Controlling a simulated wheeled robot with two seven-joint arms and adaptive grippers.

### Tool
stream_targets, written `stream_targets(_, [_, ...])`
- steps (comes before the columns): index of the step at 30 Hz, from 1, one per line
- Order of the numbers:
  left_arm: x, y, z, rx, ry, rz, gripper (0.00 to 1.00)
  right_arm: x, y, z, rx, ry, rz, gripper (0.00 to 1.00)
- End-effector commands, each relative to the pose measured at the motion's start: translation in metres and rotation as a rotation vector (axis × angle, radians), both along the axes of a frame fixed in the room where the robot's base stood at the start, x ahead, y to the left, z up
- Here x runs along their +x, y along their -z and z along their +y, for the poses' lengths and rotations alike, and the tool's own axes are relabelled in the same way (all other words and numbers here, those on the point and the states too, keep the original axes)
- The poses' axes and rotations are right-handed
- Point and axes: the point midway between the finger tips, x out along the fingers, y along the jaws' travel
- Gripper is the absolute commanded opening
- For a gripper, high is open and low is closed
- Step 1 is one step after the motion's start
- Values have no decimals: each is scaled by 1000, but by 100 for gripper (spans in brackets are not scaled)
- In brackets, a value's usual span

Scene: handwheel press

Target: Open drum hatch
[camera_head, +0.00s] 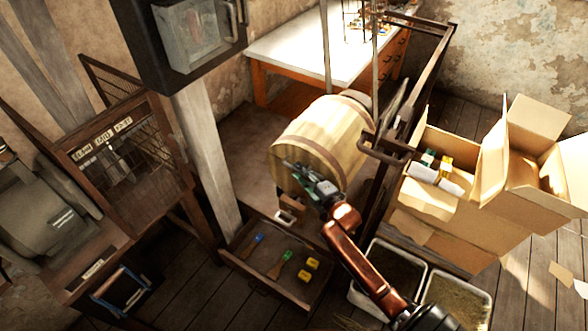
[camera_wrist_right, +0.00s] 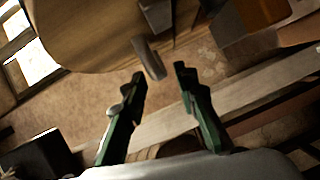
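The wooden drum (camera_head: 322,133) lies on its side in a dark frame in the middle of the head view. Its pale round side also fills the upper left of the right wrist view (camera_wrist_right: 95,35). My right gripper (camera_head: 293,168) is in front of the drum's lower face and hides part of it. In the wrist view the right gripper (camera_wrist_right: 160,76) has its two green fingers apart with nothing held. A grey metal handle (camera_wrist_right: 149,58) shows just beyond the gap, near the drum's edge; I cannot tell whether a finger touches it. The hatch outline is not clear. My left gripper is out of view.
An open tray (camera_head: 296,296) with blue, green and yellow items is below the drum. Cardboard boxes (camera_head: 440,230) and bins (camera_head: 373,300) stand to the right. A metal post frame (camera_head: 428,75) is close beside the drum. A white-topped table (camera_head: 290,48) is behind.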

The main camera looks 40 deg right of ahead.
Motion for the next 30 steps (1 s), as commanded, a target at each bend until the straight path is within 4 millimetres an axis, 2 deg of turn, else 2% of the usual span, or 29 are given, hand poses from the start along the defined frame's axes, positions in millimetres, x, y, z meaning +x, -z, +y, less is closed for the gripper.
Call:
stream_targets(3, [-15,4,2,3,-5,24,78,18,4,1,1,0,1,27])
stream_targets(5, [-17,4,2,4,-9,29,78,24,4,1,2,0,1,27])
stream_targets(10, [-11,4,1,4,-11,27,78,33,4,0,1,1,2,27])
stream_targets(17, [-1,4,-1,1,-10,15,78,33,3,0,1,1,2,27])
stream_targets(30, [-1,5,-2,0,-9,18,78,33,4,0,1,1,2,0])
